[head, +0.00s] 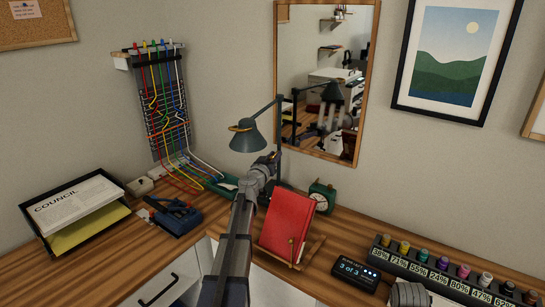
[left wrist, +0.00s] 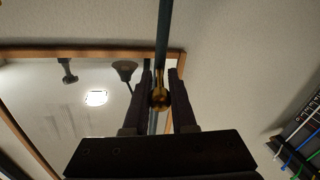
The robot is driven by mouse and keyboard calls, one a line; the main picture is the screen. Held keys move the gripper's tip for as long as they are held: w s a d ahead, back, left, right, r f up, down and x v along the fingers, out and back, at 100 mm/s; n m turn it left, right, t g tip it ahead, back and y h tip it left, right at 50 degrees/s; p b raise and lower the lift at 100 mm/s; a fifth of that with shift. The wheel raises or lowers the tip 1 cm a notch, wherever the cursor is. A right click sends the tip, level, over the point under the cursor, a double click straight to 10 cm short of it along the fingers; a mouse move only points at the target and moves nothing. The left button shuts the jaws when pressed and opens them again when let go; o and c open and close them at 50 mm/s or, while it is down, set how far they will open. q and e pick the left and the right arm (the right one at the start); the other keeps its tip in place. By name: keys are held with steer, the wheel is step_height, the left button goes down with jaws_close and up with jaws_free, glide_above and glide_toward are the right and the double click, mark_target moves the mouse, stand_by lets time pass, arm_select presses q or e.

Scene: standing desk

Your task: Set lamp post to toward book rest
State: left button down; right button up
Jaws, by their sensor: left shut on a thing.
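The desk lamp has a dark blue-grey shade (head: 248,139) hanging at the left end of its arm. Its upright lamp post (head: 279,125) stands behind the book rest, before the mirror. My left gripper (head: 273,160) reaches the post from the front and is shut on it below the shade's height. In the left wrist view, the post (left wrist: 163,35) runs up between the fingers of my left gripper (left wrist: 160,76), with a brass knob (left wrist: 159,99) between them. The wooden book rest (head: 307,252) holds a red book (head: 288,222), right of my left forearm.
A green clock (head: 322,197) stands behind the book. A mirror (head: 322,75) hangs behind the lamp. A cable panel (head: 157,100), blue tool (head: 175,215) and paper tray (head: 75,215) are left. A small display (head: 356,271) and bottle rack (head: 450,277) are right.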

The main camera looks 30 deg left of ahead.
arm_select(q)
steer(key=shift+d+y, duration=0.2)
steer(key=shift+y, duration=0.1)
steer(key=c, duration=0.8)
jaws_free()
steer(key=shift+o, duration=0.2)
steer(key=s+d, duration=0.1)
steer(key=s, duration=0.6)
steer(key=shift+s+d, duration=0.2)
steer(key=shift+s, duration=0.1)
